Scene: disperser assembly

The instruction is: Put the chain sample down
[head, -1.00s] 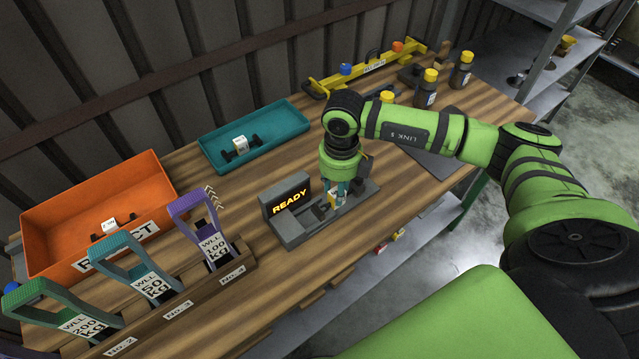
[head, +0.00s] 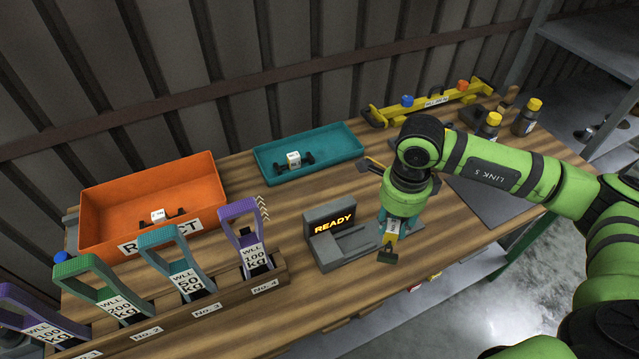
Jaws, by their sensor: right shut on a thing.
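My right gripper (head: 391,226) points down and is shut on a chain sample (head: 391,240). The sample has a white and yellow tag and a dark end that shows below the fingers. It appears held above the right part of the grey test stand (head: 326,250), whose display reads READY; the gripper hides part of the stand. A teal tray (head: 346,139) at the back holds one tagged sample (head: 293,160). The orange REJECT bin (head: 205,176) at left holds another tagged sample (head: 158,216). My left gripper is not in view.
A wooden rack (head: 205,312) with purple, teal and green WLL-labelled handles stands at the front left. A yellow beam (head: 432,104) and yellow-capped bottles (head: 526,117) stand at the back right. Bare wood lies between the bin and the teal tray.

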